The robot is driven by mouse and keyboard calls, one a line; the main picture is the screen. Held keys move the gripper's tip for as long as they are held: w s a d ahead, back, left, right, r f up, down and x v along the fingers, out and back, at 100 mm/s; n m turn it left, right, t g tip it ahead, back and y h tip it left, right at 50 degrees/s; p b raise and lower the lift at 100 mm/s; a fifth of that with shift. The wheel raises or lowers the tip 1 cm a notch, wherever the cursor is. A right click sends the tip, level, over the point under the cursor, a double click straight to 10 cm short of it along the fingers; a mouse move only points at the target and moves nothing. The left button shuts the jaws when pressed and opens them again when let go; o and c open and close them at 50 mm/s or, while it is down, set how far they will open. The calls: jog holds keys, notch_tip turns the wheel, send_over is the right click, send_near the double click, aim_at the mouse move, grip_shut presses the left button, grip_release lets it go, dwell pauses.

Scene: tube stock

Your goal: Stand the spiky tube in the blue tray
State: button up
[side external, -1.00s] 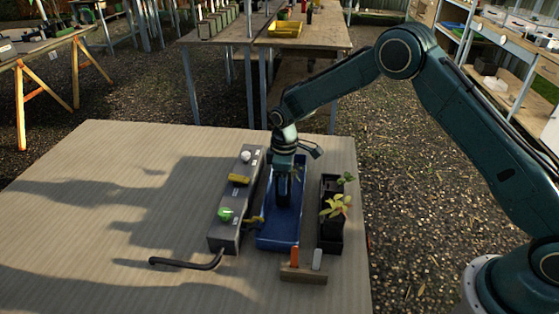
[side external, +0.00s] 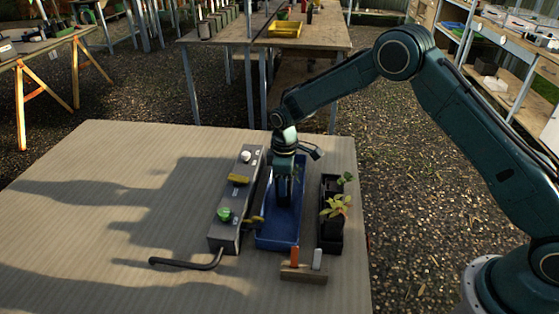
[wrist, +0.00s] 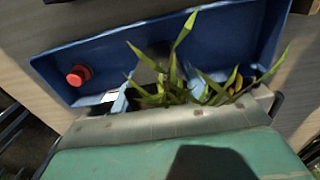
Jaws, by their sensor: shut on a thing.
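The blue tray (side external: 278,244) lies on the table between a grey box and a dark planter. My gripper (side external: 284,198) points down inside the tray, toward its far half. In the wrist view, the spiky tube's long green leaves (wrist: 178,72) stick up between the jaws (wrist: 160,98), with the tray's blue floor and wall (wrist: 225,40) behind them. My gripper is shut on the spiky tube. The tube's body is hidden by the gripper, so I cannot tell whether its base touches the tray floor.
The grey box (side external: 229,212) with knobs stands close on the tray's left. The dark planter (side external: 331,240) with leafy plants stands on its right. A wooden block (side external: 303,275) with orange and white pegs sits in front. A round red knob (wrist: 79,75) shows in the wrist view. The table's left is largely clear.

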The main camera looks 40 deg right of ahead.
jog(key=o, duration=1.1)
jog(key=shift+f, duration=0.1)
jog(key=shift+o, duration=0.2)
notch_tip(320, 180, up, 13)
jog(key=shift+r, duration=0.45)
